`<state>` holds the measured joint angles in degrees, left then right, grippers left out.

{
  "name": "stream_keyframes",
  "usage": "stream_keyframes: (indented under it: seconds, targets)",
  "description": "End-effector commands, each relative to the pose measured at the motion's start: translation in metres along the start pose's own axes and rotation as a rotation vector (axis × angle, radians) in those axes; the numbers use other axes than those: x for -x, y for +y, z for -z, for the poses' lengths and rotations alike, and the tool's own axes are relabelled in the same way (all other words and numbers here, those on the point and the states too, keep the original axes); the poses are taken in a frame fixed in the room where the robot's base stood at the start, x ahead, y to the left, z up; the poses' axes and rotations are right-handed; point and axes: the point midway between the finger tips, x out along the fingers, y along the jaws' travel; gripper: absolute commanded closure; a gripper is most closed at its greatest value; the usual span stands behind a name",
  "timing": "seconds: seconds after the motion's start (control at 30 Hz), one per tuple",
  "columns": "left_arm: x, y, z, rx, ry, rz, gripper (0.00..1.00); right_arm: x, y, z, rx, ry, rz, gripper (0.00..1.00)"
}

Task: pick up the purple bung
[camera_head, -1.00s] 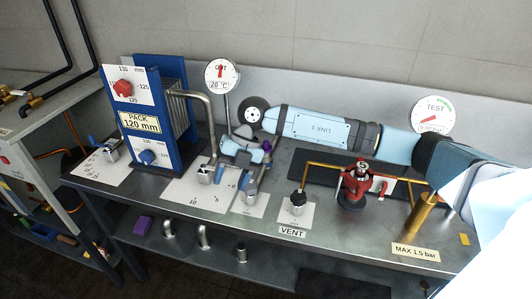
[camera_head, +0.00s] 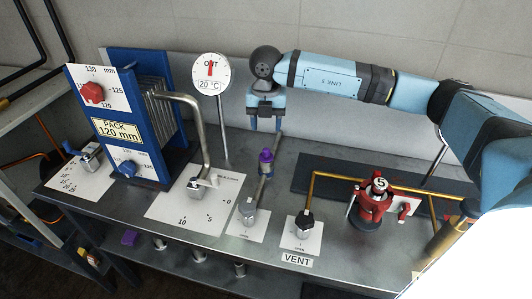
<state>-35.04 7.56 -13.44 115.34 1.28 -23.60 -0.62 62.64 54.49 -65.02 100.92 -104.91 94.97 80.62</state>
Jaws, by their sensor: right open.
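The purple bung (camera_head: 266,156) sits upright on top of a short grey metal pipe fitting on the steel bench, near the middle of the picture. My right gripper (camera_head: 265,127) is open, with its two fingers pointing down. It shows above the bung in the picture, apart from it and empty. Its exact distance in depth from the bung is hard to tell. My left gripper is not in view.
A blue plate pack (camera_head: 119,119) with a bent steel pipe stands left of the bung. The dial gauge (camera_head: 210,74) rises close to my right gripper. The vent valve (camera_head: 303,225) and red valve (camera_head: 374,204) stand to the right. A purple block (camera_head: 130,237) lies on the lower shelf.

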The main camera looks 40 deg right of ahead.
Motion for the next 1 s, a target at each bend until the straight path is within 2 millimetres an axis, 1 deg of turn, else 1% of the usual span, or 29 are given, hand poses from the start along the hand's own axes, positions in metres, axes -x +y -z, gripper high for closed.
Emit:
stream_keyframes:
  seconds: [0.03, 0.2, 0.47, 0.63, 0.7, 0.83, 1.0]
  targets:
    - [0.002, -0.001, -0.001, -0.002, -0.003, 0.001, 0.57, -0.012, 0.0, 0.001, 0.0, 0.004, 0.003, 0.47]
    - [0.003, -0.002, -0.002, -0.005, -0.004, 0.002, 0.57, -0.041, 0.0, 0.0, -0.001, 0.003, 0.002, 0.47]
    - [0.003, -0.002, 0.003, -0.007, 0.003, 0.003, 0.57, -0.059, 0.0, -0.002, 0.0, 0.001, 0.001, 0.47]
    - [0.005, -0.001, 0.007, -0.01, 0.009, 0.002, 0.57, -0.085, 0.0, -0.009, 0.0, 0.003, 0.001, 0.47]
    - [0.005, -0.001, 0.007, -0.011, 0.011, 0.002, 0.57, -0.095, 0.001, -0.008, 0.001, 0.003, 0.0, 0.47]
    - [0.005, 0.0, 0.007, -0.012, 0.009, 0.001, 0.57, -0.104, 0.0, -0.009, 0.0, 0.001, 0.0, 0.47]
    - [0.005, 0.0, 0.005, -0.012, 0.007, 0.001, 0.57, -0.105, 0.0, -0.009, 0.0, 0.001, -0.001, 0.47]
